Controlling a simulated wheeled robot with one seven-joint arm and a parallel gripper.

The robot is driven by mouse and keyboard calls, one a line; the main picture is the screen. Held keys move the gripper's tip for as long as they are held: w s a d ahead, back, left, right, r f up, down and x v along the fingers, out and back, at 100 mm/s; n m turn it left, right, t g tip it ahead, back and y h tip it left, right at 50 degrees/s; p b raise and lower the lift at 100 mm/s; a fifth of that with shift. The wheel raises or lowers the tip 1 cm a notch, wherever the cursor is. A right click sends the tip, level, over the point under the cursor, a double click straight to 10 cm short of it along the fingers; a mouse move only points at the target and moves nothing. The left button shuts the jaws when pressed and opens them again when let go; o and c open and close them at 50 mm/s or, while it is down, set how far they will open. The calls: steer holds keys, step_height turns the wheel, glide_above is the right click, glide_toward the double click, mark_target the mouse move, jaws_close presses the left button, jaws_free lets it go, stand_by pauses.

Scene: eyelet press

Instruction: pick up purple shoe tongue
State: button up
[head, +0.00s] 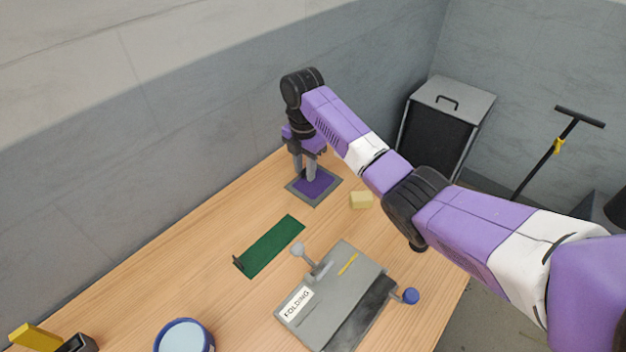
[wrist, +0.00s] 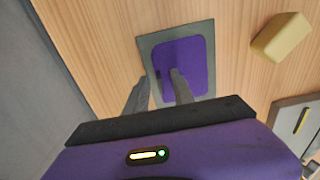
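The purple shoe tongue (head: 322,184) lies flat on a grey square mat (head: 330,199) near the back of the table. In the wrist view the tongue (wrist: 196,60) is a rounded purple rectangle on the grey mat (wrist: 150,45). My gripper (head: 304,176) points down over it. In the wrist view my gripper (wrist: 160,85) has its fingers apart, one at the tongue's left side and one over the tongue. Nothing shows between the fingers. I cannot tell whether the fingertips touch the tongue.
A yellow block (head: 361,200) sits right of the mat. A green strip (head: 270,247) lies in front. A grey device marked FOLDING (head: 330,290) stands at the front right, with a blue-rimmed round container (head: 184,338) to its left. Bare table lies left of the strip.

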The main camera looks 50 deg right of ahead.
jaws_close()
steer(key=shift+r, duration=0.1)
